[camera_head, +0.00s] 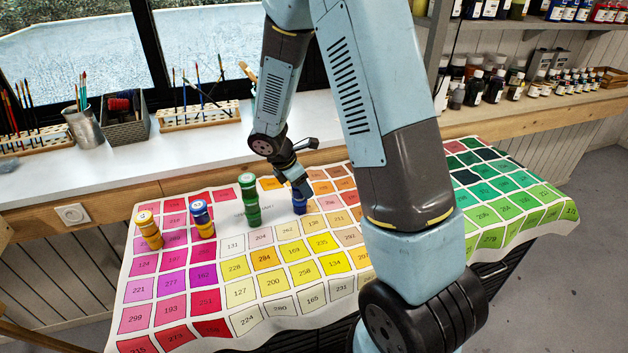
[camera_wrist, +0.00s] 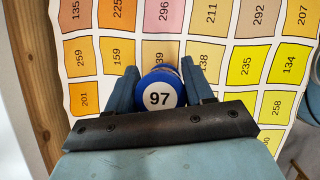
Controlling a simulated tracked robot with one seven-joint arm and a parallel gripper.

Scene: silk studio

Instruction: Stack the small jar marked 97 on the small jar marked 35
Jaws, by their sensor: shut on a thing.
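The small blue jar marked 97 (camera_wrist: 160,97) is between the two fingers of my gripper (camera_wrist: 158,78) in the wrist view, with its white numbered top facing the camera. In the head view the same blue jar (camera_head: 299,205) shows below my gripper (camera_head: 297,186), over the back part of the colour-chart cloth. My gripper is shut on it. I cannot tell whether the jar touches the cloth. The number 35 is not readable on any jar.
The numbered colour-chart cloth (camera_head: 243,320) covers the table, with free room in front of the jars. Behind is a white counter (camera_head: 60,180) with a metal brush cup (camera_head: 84,127), a grey basket (camera_head: 124,122) and brush racks (camera_head: 200,116). Paint shelves stand at right.

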